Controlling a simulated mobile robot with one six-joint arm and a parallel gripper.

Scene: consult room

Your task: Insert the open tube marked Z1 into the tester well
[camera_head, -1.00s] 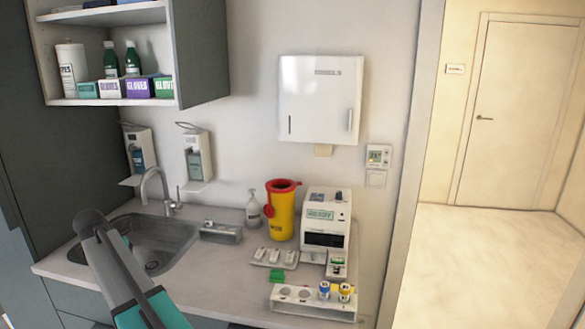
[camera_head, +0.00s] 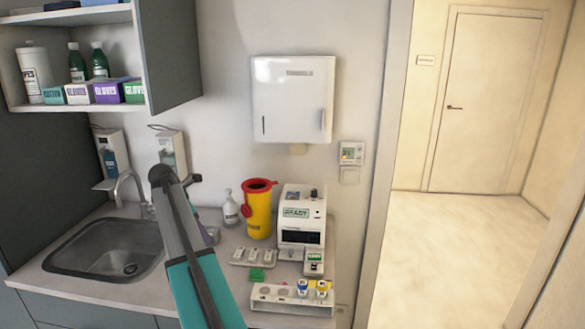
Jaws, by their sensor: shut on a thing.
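The tester (camera_head: 301,224) is a white box at the back of the counter with a green READY display. A small white part with a label (camera_head: 313,264) stands at its front; I cannot make out the well. A white rack (camera_head: 291,303) near the front edge holds a tube with blue (camera_head: 302,287) and a tube with yellow and blue (camera_head: 322,288) at its right. Their marks are too small to read, and I cannot pick out Z1. The rack's left places look empty. My arm rises at the lower middle, but my gripper and anything in it do not show.
A yellow sharps bin (camera_head: 258,212) and a spray bottle (camera_head: 230,210) stand left of the tester. A tray of small white items (camera_head: 252,257) and a green block (camera_head: 257,275) lie before them. The sink (camera_head: 100,250) is at left, under a shelf unit (camera_head: 150,55).

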